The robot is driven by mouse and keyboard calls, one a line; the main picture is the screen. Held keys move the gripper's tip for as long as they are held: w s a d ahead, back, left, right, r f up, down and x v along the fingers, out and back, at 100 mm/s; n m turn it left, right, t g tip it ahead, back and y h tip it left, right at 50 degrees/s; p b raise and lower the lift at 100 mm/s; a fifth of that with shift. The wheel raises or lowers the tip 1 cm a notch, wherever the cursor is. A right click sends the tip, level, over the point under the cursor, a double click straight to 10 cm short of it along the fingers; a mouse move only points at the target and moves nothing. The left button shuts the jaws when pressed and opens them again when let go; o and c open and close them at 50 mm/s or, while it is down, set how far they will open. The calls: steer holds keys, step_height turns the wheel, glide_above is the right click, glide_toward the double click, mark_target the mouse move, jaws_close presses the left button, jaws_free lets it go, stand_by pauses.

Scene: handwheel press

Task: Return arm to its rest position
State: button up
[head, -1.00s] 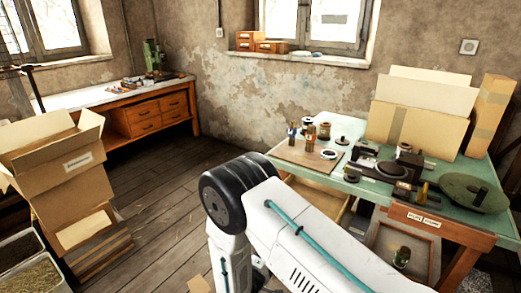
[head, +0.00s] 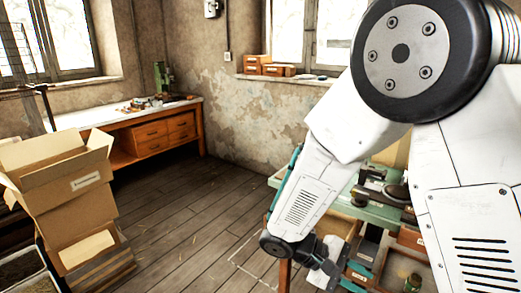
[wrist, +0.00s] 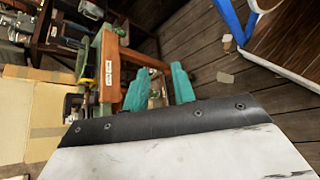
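My arm fills the right half of the head view, its large dark round joint near the top right and a white forearm slanting down to the left. My gripper shows in the wrist view (wrist: 160,86) with its two teal fingers spread apart and nothing seen between them. In the head view the arm's end hangs low beside the green worktable (head: 373,212), but the fingers are not clear there. Dark metal parts on the table (head: 372,175) show only partly behind my arm; the press's handwheel cannot be made out.
Stacked cardboard boxes (head: 70,190) stand at the left. A wooden workbench (head: 125,140) runs along the back wall. The plank floor (head: 185,215) between is clear. In the wrist view the table's wooden edge (wrist: 110,60) lies close to the fingers, with cardboard (wrist: 40,115) at left.

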steer(key=s+d+r+m+t+y, duration=0.2)
steer(key=s+r+y, duration=0.4)
steer(key=r, duration=0.3)
steer(key=s+d+r+m+t+y, duration=0.2)
steer(key=s+r+m+y, duration=0.3)
steer(key=s+r, duration=0.4)
steer(key=shift+s+d+r+t+y, duration=0.2)
steer(key=shift+s+d+t+y, duration=0.15)
steer(key=shift+y, duration=0.15)
